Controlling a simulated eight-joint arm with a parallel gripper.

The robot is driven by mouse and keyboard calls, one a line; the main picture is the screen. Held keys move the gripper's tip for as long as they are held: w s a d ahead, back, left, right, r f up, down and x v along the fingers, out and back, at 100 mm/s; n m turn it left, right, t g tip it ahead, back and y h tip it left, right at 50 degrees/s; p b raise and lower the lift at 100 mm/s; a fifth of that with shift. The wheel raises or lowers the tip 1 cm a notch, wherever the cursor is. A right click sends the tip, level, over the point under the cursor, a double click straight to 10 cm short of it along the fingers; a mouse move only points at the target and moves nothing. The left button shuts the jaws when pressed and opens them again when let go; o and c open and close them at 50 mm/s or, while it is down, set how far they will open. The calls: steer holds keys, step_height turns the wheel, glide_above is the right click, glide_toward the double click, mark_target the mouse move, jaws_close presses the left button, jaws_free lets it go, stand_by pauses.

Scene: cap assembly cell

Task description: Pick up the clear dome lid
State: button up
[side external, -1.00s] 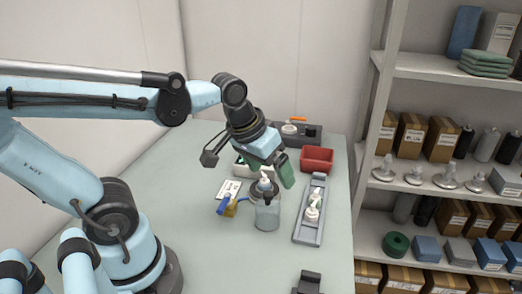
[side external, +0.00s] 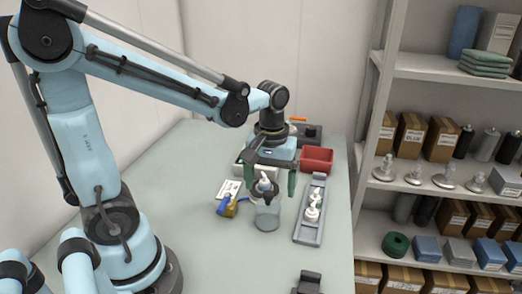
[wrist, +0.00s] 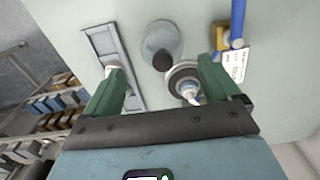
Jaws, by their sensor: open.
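The clear dome lid (side external: 267,217) stands on the table, a see-through grey body with a dark knob on top. In the wrist view the lid (wrist: 167,33) shows beyond my fingertips, with its dark knob toward me. My gripper (side external: 271,184) points down above and just behind the lid in the side view, its green fingers apart and empty. In the wrist view my gripper (wrist: 160,66) has the knob roughly between its fingertips but below them. Whether the fingertips reach knob height is unclear.
A dark round collar with a white pump top (wrist: 186,83) stands close behind the lid. A grey tray (side external: 308,236) with white pump parts lies to the right. A blue-and-yellow item (side external: 229,208) and white card sit left. A red bin (side external: 317,158) stands behind.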

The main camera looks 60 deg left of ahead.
mark_target(268, 193)
steer(key=shift+s+a+f, duration=0.1)
steer(key=shift+s+f, duration=0.05)
steer(key=shift+f, duration=1.45)
steer(key=shift+s+f, duration=0.1)
steer(key=shift+f, duration=1.5)
steer(key=c, duration=1.1)
steer(key=shift+r, duration=0.2)
